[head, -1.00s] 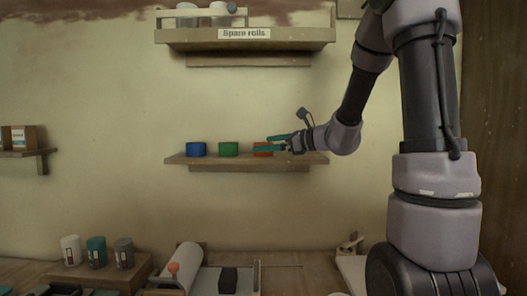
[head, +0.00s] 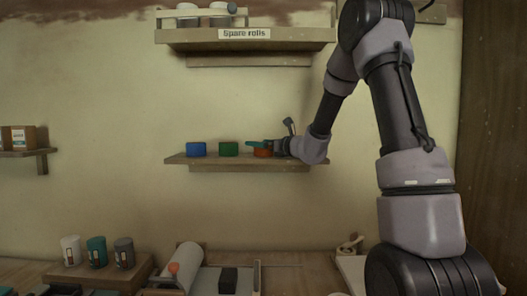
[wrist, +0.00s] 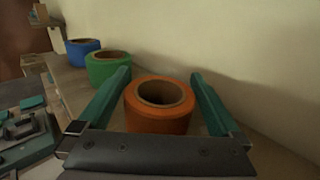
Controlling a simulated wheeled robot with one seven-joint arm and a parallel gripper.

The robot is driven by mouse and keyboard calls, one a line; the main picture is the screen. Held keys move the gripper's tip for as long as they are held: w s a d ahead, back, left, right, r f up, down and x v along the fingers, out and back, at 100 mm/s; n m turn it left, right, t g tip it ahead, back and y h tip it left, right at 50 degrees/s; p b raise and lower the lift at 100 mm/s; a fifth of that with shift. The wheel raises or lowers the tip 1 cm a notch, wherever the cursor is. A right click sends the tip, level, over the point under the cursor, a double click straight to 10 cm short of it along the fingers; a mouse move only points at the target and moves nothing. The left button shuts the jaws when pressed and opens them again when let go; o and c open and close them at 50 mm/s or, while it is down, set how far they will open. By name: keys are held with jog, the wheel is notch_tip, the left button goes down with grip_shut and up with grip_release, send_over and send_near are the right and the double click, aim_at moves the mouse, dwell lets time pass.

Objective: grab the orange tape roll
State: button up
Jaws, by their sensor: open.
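The orange tape roll (wrist: 160,105) lies flat on the wall shelf, its hole facing up. The fingers are open and reach along both sides of the roll. In the head view the orange roll (head: 263,153) is at the right of the row, partly hidden by my gripper (head: 262,144).
A green roll (head: 228,149) and a blue roll (head: 196,149) stand to the left on the same shelf (head: 215,161). The wall is close behind the rolls. A "Spare rolls" shelf (head: 290,36) hangs above. A cluttered bench lies below.

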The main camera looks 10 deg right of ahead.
jog(key=shift+x, duration=0.85)
jog(key=c, duration=1.1)
jog(key=shift+r, duration=0.1)
